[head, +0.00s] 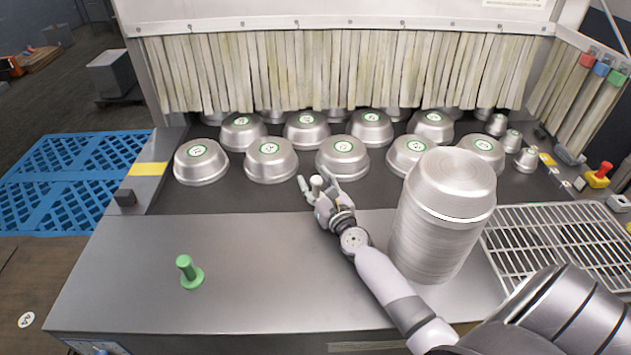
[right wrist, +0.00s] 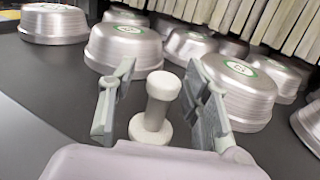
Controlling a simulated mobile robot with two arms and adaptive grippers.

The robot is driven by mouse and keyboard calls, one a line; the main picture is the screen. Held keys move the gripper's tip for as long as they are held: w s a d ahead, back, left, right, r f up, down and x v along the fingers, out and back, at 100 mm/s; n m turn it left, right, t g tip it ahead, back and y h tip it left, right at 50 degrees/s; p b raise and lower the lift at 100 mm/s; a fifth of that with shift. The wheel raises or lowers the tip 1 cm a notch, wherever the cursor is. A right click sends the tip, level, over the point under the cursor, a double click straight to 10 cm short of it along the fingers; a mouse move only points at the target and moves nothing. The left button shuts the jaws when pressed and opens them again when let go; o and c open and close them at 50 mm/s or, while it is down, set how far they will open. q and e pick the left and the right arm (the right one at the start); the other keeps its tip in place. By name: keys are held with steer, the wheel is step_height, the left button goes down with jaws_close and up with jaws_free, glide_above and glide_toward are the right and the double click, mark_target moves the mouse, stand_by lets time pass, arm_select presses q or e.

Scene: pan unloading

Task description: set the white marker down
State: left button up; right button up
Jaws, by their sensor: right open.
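The white marker (head: 317,183) is a small upright post with a round top and a wider round base. In the right wrist view, the marker (right wrist: 157,100) stands between the two fingers, with a gap on each side. Its base appears to rest on the dark belt surface, though the palm edge partly hides the lowest part. My right gripper (head: 314,186) is open around it, near the belt's front edge. It also shows in the right wrist view (right wrist: 159,88) with both fingers apart. My left gripper is not in view.
Several silver pans (head: 271,162) with green labels stand behind on the dark belt (head: 240,196). A tall pan stack (head: 440,225) stands right of my gripper. A green marker (head: 190,273) stands on the grey counter (head: 130,290). A wire rack (head: 555,240) is at right.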

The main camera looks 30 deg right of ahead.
steer(key=shift+s+a+f, duration=0.15)
steer(key=shift+f, duration=0.35)
steer(key=shift+s+a+f, duration=0.1)
steer(key=shift+a+f, duration=0.05)
steer(key=shift+f, duration=0.3)
steer(key=shift+w+r+p, duration=0.1)
steer(key=shift+r+p, duration=0.3)
steer(key=shift+p, duration=0.1)
steer(key=shift+d+r+p, duration=0.1)
steer(key=shift+r+p, duration=0.3)
steer(key=shift+p, duration=0.1)
steer(key=shift+s+f+b, duration=0.35)
steer(key=shift+s+f, duration=0.15)
steer(key=shift+s, duration=0.4)
steer(key=s, duration=0.2)
steer(key=s+a, duration=0.1)
steer(key=s, duration=0.2)
steer(key=s+b, duration=0.1)
steer(key=s, duration=0.2)
steer(key=shift+s+a+r, duration=0.2)
steer(key=shift+r, duration=0.15)
steer(key=shift+s+r, duration=0.1)
steer(key=shift+s, duration=0.45)
steer(key=shift+s+r, duration=0.1)
steer(key=shift+s, duration=0.05)
